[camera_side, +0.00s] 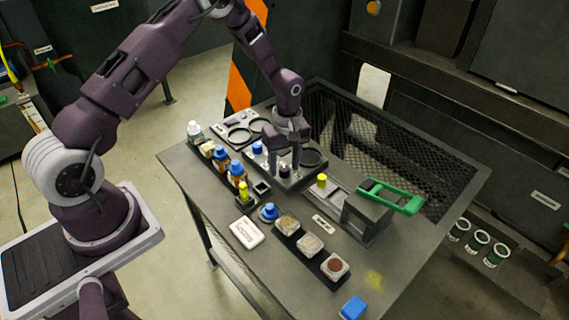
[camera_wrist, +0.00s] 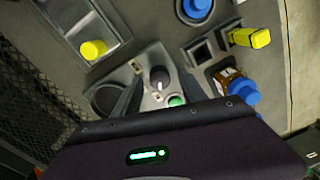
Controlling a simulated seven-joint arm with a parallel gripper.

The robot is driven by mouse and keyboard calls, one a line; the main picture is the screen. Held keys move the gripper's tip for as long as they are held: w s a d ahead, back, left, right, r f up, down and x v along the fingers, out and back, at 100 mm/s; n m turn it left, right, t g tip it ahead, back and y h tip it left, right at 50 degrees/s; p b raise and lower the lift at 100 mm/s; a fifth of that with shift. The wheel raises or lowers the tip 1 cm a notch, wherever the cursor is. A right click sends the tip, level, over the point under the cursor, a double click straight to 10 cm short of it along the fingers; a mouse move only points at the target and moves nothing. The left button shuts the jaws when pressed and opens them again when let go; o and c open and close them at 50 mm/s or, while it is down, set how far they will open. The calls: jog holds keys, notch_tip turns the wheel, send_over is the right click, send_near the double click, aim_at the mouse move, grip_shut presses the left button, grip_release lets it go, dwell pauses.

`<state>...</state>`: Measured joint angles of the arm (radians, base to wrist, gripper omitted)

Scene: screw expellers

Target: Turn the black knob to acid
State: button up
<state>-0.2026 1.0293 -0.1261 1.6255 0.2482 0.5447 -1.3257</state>
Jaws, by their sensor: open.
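The black knob (camera_wrist: 159,78) sits on a grey panel in the wrist view, with a light pointer mark on its top. Small pale labels (camera_wrist: 135,66) lie beside it, too small to read. A green button (camera_wrist: 176,101) is just below and right of the knob. My gripper (camera_wrist: 158,90) is open, with one finger on each side of the knob; I cannot tell whether either touches it. In the side view my gripper (camera_side: 286,162) points down over the panel, and the dark knob (camera_side: 284,171) shows between its fingers, partly hidden.
A grey press with a green handle (camera_side: 396,197) stands to the right. Sample containers (camera_side: 310,244), a white box (camera_side: 246,232) and a blue block (camera_side: 352,307) lie nearer the front.

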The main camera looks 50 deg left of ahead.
grip_shut()
